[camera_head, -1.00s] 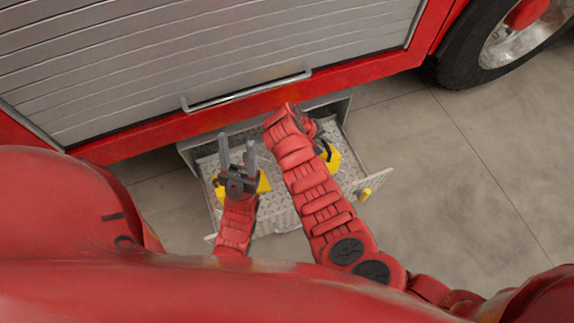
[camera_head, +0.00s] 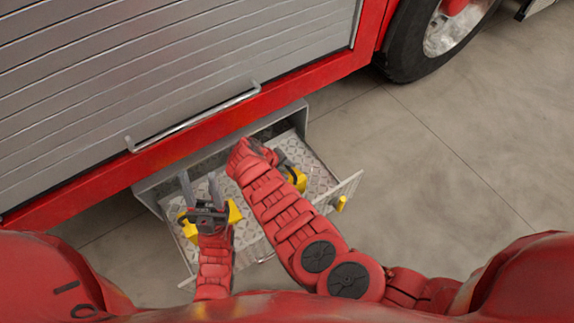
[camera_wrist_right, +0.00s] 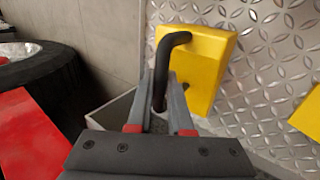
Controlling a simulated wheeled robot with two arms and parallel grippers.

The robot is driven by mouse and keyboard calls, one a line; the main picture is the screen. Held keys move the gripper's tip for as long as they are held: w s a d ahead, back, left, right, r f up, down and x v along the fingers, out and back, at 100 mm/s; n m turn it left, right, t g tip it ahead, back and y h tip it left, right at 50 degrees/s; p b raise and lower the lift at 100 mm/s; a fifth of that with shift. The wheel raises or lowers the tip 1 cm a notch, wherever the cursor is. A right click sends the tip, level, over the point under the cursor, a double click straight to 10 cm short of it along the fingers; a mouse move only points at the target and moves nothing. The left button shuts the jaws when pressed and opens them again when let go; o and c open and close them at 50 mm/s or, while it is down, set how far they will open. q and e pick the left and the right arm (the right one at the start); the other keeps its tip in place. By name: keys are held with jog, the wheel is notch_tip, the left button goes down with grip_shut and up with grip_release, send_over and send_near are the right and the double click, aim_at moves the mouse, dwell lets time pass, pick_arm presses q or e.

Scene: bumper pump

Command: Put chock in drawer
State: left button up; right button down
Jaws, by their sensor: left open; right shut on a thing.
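A yellow chock (camera_head: 297,180) with a black handle is in the open drawer (camera_head: 318,175), which has a patterned metal floor. The right wrist view shows this chock (camera_wrist_right: 208,60) against the drawer floor (camera_wrist_right: 260,60). My right gripper (camera_wrist_right: 160,85) is shut on its black handle. Whether the chock rests on the floor or hangs just above it, I cannot tell. My left gripper (camera_head: 199,177) is open and empty over the drawer's left part. Another yellow chock (camera_head: 235,212) lies beneath it, partly hidden by the gripper. It seems to show at the right wrist view's edge (camera_wrist_right: 307,115).
The red truck's side with a grey roller shutter (camera_head: 150,60) and handle bar (camera_head: 195,118) stands directly behind the drawer. A yellow latch (camera_head: 340,203) is on the drawer's front panel. A wheel (camera_head: 425,45) is at upper right. The concrete floor (camera_head: 450,170) at right is clear.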

notch_tip(320, 180, down, 4)
jog(key=b, duration=0.3)
jog(key=shift+w+a+r, duration=0.1)
jog(key=shift+r, duration=0.25)
jog(key=c, duration=1.2)
grip_release()
jog(key=shift+c, duration=0.2)
jog(key=o, duration=0.4)
